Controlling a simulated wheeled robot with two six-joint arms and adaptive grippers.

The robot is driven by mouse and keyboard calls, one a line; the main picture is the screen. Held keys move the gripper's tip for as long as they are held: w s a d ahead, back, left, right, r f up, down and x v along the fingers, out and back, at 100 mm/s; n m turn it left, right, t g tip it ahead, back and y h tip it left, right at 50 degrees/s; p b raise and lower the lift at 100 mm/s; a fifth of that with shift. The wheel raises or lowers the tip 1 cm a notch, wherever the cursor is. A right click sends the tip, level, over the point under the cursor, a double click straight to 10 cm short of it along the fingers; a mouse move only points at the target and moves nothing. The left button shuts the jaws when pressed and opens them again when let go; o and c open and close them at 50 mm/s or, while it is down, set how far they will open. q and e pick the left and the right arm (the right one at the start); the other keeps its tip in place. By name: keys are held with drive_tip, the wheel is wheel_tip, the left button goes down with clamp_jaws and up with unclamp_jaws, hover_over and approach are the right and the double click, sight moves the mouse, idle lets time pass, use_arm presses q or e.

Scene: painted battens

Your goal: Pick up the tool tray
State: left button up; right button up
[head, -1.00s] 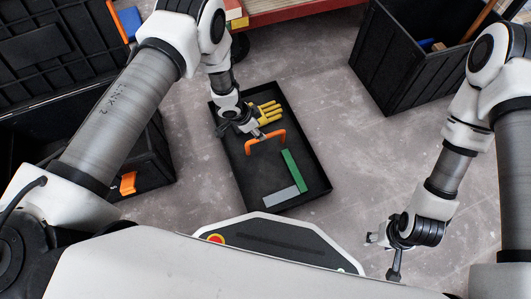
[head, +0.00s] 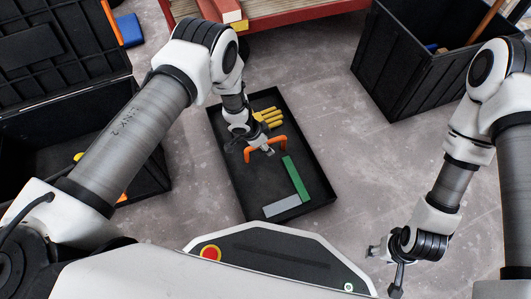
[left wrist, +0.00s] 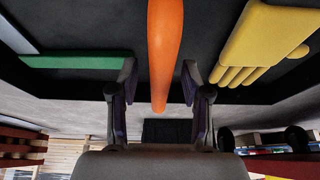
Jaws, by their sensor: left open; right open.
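The tool tray (head: 238,172) is a shallow black tray on the floor, with an orange arched handle (head: 282,142) across its middle. A yellow glove (head: 269,117) and a green-and-grey square (head: 296,178) lie in it. My left gripper (head: 262,151) is at the handle, partly covering it in the head view. In the left wrist view its open fingers (left wrist: 158,85) stand on either side of the orange handle (left wrist: 165,45), with gaps on both sides. My right gripper (head: 385,262) is open and empty over bare floor, right of the tray.
An open black case (head: 150,165) stands at the left, partly behind my left arm. A black crate (head: 405,75) is at the back right. A red-edged cart (head: 300,20) stands behind the tray. Concrete floor is clear right of the tray.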

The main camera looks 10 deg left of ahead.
use_arm(q)
drive_tip(key=shift+f, duration=0.2)
clamp_jaws()
idle(0.3)
